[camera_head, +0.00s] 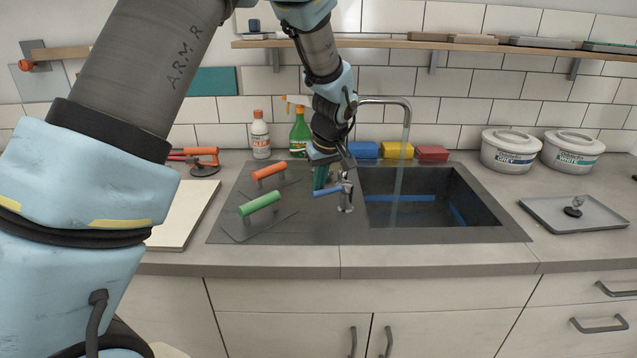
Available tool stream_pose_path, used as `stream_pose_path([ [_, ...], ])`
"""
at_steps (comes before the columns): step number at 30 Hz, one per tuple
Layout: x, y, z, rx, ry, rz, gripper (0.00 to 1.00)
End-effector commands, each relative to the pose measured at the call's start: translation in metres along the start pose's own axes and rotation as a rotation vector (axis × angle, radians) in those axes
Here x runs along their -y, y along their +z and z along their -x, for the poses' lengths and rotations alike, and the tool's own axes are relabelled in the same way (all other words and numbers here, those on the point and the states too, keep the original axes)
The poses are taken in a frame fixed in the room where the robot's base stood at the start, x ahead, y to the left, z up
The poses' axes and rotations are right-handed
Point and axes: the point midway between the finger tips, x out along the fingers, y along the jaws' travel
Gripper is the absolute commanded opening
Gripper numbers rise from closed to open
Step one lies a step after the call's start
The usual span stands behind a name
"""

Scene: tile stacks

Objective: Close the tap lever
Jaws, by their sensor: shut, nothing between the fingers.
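The tap stands at the left edge of the sink, with a silver body (345,197) and a tall curved spout (385,101) reaching right over the basin. Its lever has a blue grip (327,192) that points left from the tap body. A thin stream of water (399,165) runs from the spout into the dark sink (480,205). My gripper (320,187) points down just above and beside the lever's blue grip. It is shut and empty. Whether it touches the lever I cannot tell. My wrist hides part of the tap's upright.
Floats with orange (269,170) and green (259,203) handles lie left of the tap. A green spray bottle (300,135) and white bottle (260,138) stand behind. Blue, yellow (398,150) and red sponges line the sink's back. Buckets (510,152) and a grey tray (560,218) are right.

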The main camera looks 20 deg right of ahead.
Motion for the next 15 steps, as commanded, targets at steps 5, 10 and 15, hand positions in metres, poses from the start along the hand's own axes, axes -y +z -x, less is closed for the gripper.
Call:
stream_pose_path([
  [5,-0.0007,0.0025,-0.0002,-0.001,-0.006,0.022,0.00],
  [10,0.0003,0.0039,0.0010,-0.001,-0.017,0.054,0.00],
  [15,0.0001,0.0062,0.0014,0.000,-0.024,0.078,0.00],
])
